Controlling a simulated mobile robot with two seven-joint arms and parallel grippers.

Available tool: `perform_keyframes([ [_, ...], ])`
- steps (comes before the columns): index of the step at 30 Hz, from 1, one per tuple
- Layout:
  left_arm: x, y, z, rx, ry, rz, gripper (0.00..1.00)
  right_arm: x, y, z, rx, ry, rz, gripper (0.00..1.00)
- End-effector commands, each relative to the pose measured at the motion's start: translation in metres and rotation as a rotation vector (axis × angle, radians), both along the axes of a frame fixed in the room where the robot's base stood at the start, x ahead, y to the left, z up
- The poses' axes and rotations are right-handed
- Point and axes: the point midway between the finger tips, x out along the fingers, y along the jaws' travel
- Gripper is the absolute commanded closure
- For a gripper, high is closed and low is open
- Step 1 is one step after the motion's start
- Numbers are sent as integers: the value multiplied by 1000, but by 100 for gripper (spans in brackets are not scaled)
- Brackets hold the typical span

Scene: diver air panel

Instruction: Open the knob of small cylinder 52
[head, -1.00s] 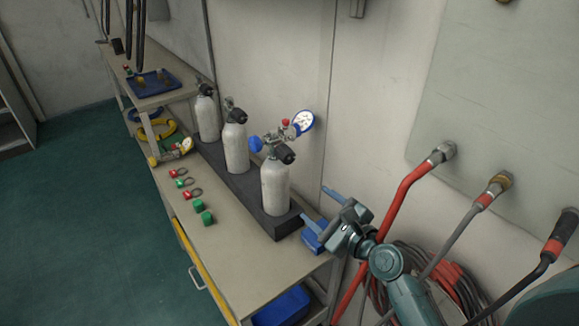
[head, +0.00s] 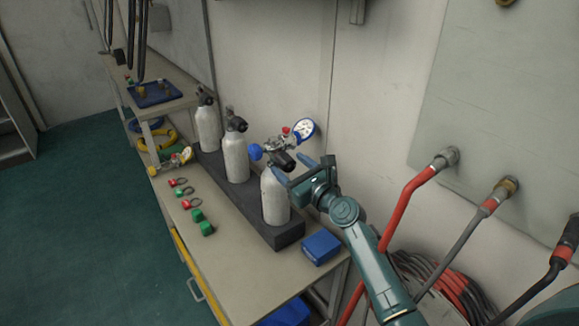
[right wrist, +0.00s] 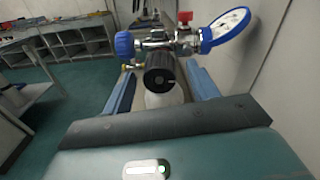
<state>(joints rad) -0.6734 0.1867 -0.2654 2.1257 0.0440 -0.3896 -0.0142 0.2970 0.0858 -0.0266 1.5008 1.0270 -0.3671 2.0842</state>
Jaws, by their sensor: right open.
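Three pale small cylinders stand in a row in a dark rack (head: 246,205); no numbers are readable, so I cannot tell which is 52. The nearest cylinder (head: 275,200) carries a regulator with a blue knob, a red cap and a white-faced gauge (head: 304,129). Its black valve knob (head: 283,160) faces my right gripper (head: 293,169), which is open. In the right wrist view the black knob (right wrist: 160,76) lies between the two blue fingers, beyond the palm; contact cannot be seen. My left gripper is not in view.
A blue box (head: 321,247) sits on the bench (head: 232,258) right of the rack. Red and green small parts (head: 197,215) lie along the bench front. The wall is close behind the cylinders. Red and grey hoses (head: 400,205) hang at the right.

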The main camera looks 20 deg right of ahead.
Motion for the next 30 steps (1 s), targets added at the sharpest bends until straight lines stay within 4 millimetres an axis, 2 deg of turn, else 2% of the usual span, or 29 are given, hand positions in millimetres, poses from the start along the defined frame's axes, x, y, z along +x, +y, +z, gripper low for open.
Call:
perform_keyframes([
  [4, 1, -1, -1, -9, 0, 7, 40, 10, 3, 0, 0, 0, 0, 41],
  [13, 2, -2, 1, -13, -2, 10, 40, 11, 4, 0, -1, 1, 0, 41],
  [30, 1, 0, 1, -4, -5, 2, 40, 11, 3, 0, -1, 1, 0, 86],
])
